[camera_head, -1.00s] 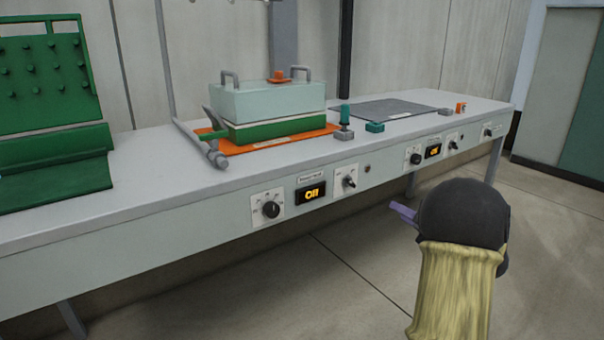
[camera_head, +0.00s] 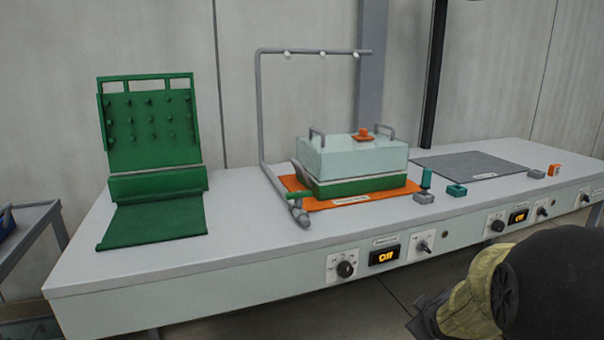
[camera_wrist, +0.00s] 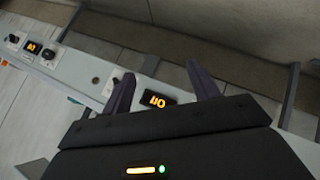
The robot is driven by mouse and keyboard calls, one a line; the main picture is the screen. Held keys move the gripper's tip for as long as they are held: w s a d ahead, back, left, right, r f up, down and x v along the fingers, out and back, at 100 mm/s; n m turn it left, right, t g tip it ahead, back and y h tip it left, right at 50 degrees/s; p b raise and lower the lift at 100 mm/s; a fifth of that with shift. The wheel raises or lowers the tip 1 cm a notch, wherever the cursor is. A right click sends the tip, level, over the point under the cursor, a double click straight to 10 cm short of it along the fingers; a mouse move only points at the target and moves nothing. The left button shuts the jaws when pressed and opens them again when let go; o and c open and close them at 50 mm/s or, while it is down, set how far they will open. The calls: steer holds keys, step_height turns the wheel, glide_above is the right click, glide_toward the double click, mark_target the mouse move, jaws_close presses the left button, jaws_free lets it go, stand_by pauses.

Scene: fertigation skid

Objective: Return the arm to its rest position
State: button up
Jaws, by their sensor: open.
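My arm shows in the head view at the lower right, in front of the bench, with its black and tan links close to the camera; the gripper itself is not clear there. In the wrist view my gripper (camera_wrist: 165,88) has its two dark fingers spread apart with nothing between them. Beyond the fingers is the bench's front panel with a lit display (camera_wrist: 157,100), which also shows in the head view (camera_head: 384,257). The fingers appear apart from the panel, though the exact gap is hard to tell.
The bench (camera_head: 150,262) carries a green pegged rack (camera_head: 152,125), a grey pipe frame (camera_head: 261,110), a lidded box (camera_head: 352,157) on an orange mat (camera_head: 330,203), and a dark grey mat (camera_head: 470,165). Knobs (camera_head: 345,269) stick out of the front panel. Floor lies in front.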

steer(key=s+a+m+g+y+p, duration=0.2)
steer(key=s+a+m+g+p, duration=0.4)
steer(key=s+a, duration=0.8)
steer(key=w+p+v, duration=0.2)
steer(key=p+v, duration=1)
steer(key=w+d+r+p+v, duration=0.1)
steer(key=w+p+v, duration=0.2)
steer(key=p+v, duration=0.8)
steer(key=w+d+r+p+v, duration=0.1)
steer(key=w+p+v, duration=0.2)
steer(key=p+v, duration=0.9)
steer(key=shift+d+r+m+g+p, duration=0.15)
steer(key=shift+r+m+g+p, duration=0.2)
steer(key=shift+r, duration=0.35)
